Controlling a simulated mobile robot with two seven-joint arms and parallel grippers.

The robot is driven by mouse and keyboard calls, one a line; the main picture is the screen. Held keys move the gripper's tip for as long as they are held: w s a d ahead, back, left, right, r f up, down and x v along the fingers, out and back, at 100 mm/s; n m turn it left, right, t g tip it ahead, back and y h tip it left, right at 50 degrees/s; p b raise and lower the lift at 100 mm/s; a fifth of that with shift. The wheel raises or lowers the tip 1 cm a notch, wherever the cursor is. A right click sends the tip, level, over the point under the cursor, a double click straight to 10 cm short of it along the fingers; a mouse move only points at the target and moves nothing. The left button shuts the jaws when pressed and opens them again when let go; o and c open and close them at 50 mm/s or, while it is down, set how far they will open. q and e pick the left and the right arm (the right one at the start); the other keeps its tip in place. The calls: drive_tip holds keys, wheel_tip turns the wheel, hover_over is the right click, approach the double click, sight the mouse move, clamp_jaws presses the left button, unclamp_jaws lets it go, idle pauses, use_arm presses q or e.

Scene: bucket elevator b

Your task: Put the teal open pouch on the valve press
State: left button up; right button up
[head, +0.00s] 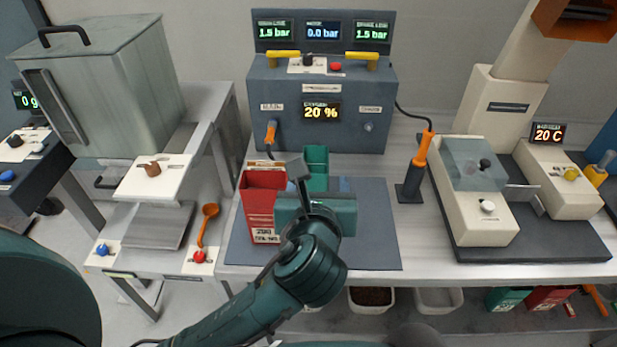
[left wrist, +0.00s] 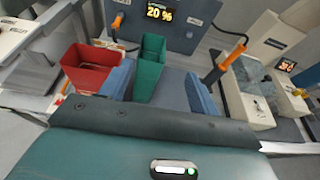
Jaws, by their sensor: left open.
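The teal open pouch (head: 317,158) stands upright on the dark mat, its lower part hidden behind my left gripper (head: 318,184). In the left wrist view the teal pouch (left wrist: 149,68) shows ahead, between the two blue fingers of my left gripper (left wrist: 160,90). The fingers are open, with a gap on the pouch's right; I cannot tell whether the left finger touches it. No machine carries a readable valve press label. A beige machine with a clear cover (head: 472,165) stands to the right and may be it. My right gripper is not in view.
A red open pouch (head: 262,190) stands just left of the gripper. The dark mat (head: 375,225) is clear on the right. A blue-grey gas console (head: 350,125) stands behind. An orange-handled tool (head: 420,155) stands upright in a holder between the mat and the beige machine.

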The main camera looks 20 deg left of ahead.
sight(316, 177)
use_arm(q)
drive_tip(key=shift+g, duration=0.5)
drive_tip(key=x, duration=0.4)
drive_tip(key=f+x, duration=0.1)
drive_tip(key=x, duration=0.2)
drive_tip(key=shift+s+a, duration=0.15)
drive_tip(key=shift+a, duration=0.15)
drive_tip(key=x, duration=0.5)
drive_tip(key=shift+w+a+r, duration=0.1)
drive_tip(key=shift+w+a, duration=0.15)
drive_tip(key=shift+w, duration=0.05)
drive_tip(key=c, duration=0.5)
